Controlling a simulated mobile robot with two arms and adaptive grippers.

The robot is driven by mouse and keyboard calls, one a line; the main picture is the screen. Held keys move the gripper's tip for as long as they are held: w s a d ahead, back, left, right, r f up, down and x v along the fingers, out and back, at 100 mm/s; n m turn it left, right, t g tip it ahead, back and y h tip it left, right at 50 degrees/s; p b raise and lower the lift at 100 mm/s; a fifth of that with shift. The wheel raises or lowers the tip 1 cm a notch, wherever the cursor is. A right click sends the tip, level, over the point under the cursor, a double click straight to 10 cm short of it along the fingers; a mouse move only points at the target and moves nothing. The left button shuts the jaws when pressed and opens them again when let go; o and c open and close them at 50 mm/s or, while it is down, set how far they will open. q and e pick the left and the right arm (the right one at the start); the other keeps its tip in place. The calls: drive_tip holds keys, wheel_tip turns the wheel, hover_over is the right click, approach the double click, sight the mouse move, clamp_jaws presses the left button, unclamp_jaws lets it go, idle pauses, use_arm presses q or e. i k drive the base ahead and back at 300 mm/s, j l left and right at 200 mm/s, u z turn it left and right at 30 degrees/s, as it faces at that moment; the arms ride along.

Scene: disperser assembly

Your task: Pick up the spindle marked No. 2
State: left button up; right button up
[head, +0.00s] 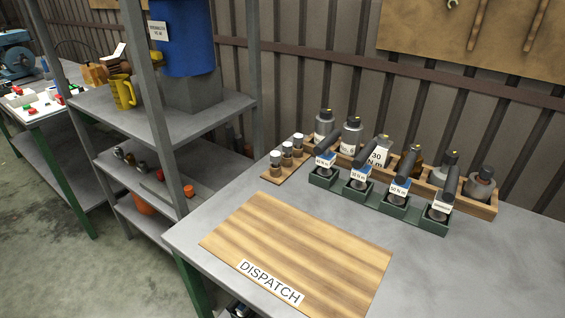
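I cannot read a No. 2 mark on anything, so I cannot tell which thing is that spindle. A small wooden block (273,178) at the back left of the table holds three short grey cylinders with pale tops (287,155). To its right, a row of green holders (357,194) carries several dark-handled tools (403,170) leaning up to the right. White labels on their fronts seem to read in N m, and the rightmost label is too small to read. Neither of my grippers shows in the head view.
A wooden board marked DISPATCH (300,245) lies bare on the grey table (480,270). A wooden crate (485,209) of bottles stands behind the holders. A grey shelf rack (215,120) on the left holds a yellow jug (123,92) and metal parts. The table's right front is clear.

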sight(275, 157)
drive_tip(key=i+j+z, duration=0.1)
drive_tip(key=i+j, duration=0.15)
drive_tip(key=i+j+z, duration=0.1)
drive_tip(key=j+z, duration=0.15)
drive_tip(key=j, duration=0.25)
drive_tip(key=i+j+z, duration=0.1)
drive_tip(key=j+z, duration=0.15)
drive_tip(key=j, duration=0.25)
